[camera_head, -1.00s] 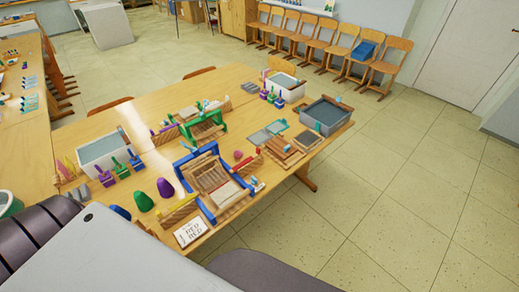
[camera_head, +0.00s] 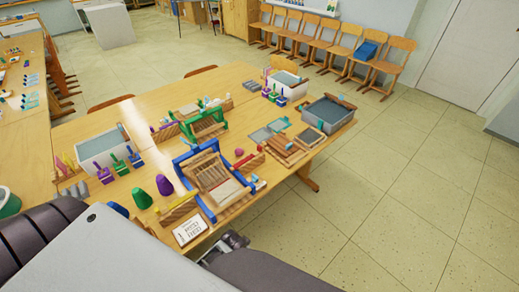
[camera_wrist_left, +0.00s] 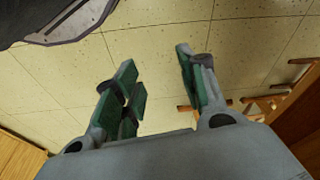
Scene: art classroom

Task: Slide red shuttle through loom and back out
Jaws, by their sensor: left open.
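A red bar (camera_head: 249,163), which looks like the red shuttle, lies along a wooden piece on the table, just right of a loom. That loom has a blue frame (camera_head: 184,182) and a wooden bed, and stands near the table's front edge. A second, green-framed loom (camera_head: 220,117) stands behind it. My left gripper (camera_wrist_left: 160,85) is open and empty in the left wrist view, over bare tiled floor. I cannot pick it out in the head view. A grey metal part (camera_head: 228,243) beside my dark arm link may be my right gripper; its fingers cannot be made out.
Grey trays (camera_head: 327,114) and wooden frames (camera_head: 290,149) are at the right. Chairs line the far wall; the floor right of the table is clear.

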